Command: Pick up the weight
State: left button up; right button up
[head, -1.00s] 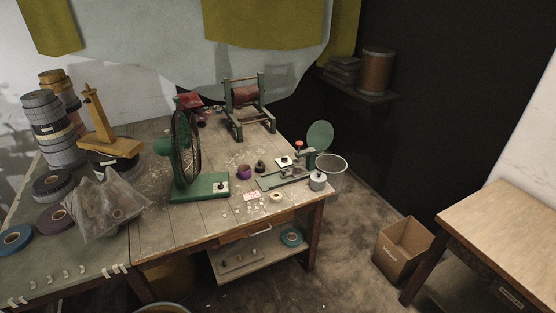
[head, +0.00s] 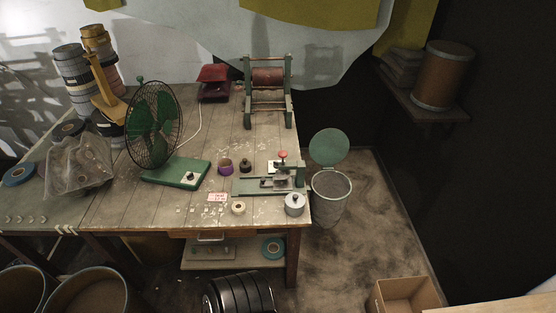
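A small silver-grey cylinder with a knob on top (head: 294,205), which looks like the weight, stands upright at the front right corner of the wooden worktable (head: 130,208). A smaller dark knobbed piece (head: 246,166) stands farther back, beside a purple ring-shaped roll (head: 225,166); I cannot tell whether it is also a weight. Neither of my grippers is in view, and nothing touches the silver cylinder.
A green-based device with a red knob (head: 282,155) stands just behind the cylinder. A green fan (head: 153,125) stands farther left. A bin with a raised green lid (head: 330,148) stands right of the table. A cardboard box (head: 405,294) is lower right.

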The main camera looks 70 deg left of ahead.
aim_at(246, 167)
jog(key=i, duration=0.5)
jog(key=u, duration=2.6)
